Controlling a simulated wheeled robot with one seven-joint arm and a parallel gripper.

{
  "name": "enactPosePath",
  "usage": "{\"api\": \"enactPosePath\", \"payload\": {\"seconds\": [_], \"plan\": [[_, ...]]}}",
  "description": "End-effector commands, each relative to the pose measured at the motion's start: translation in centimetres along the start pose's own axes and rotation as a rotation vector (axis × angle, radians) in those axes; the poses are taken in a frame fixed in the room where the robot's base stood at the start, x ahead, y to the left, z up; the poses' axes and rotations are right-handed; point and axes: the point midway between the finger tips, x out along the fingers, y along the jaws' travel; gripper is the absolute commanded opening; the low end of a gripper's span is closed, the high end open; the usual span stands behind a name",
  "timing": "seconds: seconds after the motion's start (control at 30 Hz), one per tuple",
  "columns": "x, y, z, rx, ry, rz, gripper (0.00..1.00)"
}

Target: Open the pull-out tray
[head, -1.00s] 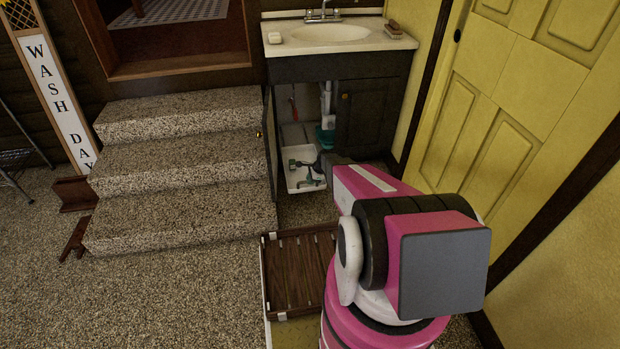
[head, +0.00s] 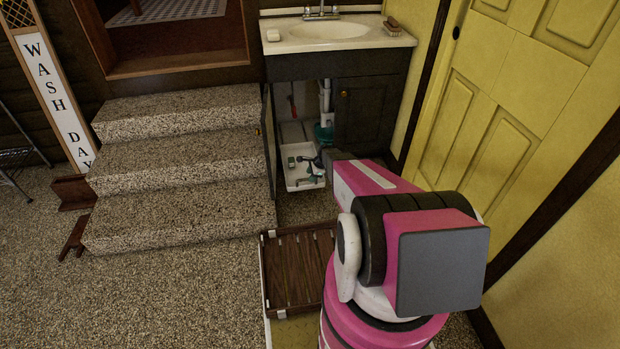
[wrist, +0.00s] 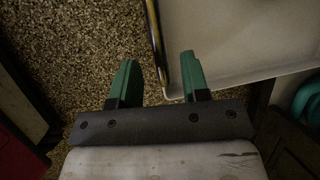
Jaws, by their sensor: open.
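The white pull-out tray (head: 303,184) sticks out low from the open left side of the sink cabinet. It also fills the upper right of the wrist view (wrist: 245,40). The right finger overlaps the tray's corner in the picture; contact cannot be told.
The open cabinet door (head: 269,150) stands left of the tray, beside speckled steps (head: 180,165). The closed right door (head: 364,116) is behind my arm. A brown slatted rack (head: 296,270) lies in front on the floor. A yellow door (head: 510,100) bounds the right.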

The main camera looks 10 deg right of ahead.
Motion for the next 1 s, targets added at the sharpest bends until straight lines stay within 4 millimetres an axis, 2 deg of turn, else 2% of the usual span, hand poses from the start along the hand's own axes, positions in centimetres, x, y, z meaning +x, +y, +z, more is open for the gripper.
{"api": "enactPosePath", "payload": {"seconds": [0.3,0.43,0.6,1.0], "plan": [[-6.2,0.2,0.1,0.0,0.001,-0.003,0.42],[-7.9,0.1,0.0,0.0,0.001,-0.001,0.42],[-8.8,0.0,-0.1,0.0,0.001,-0.001,0.42],[-8.7,0.1,0.0,-0.002,0.001,0.0,0.42]]}}
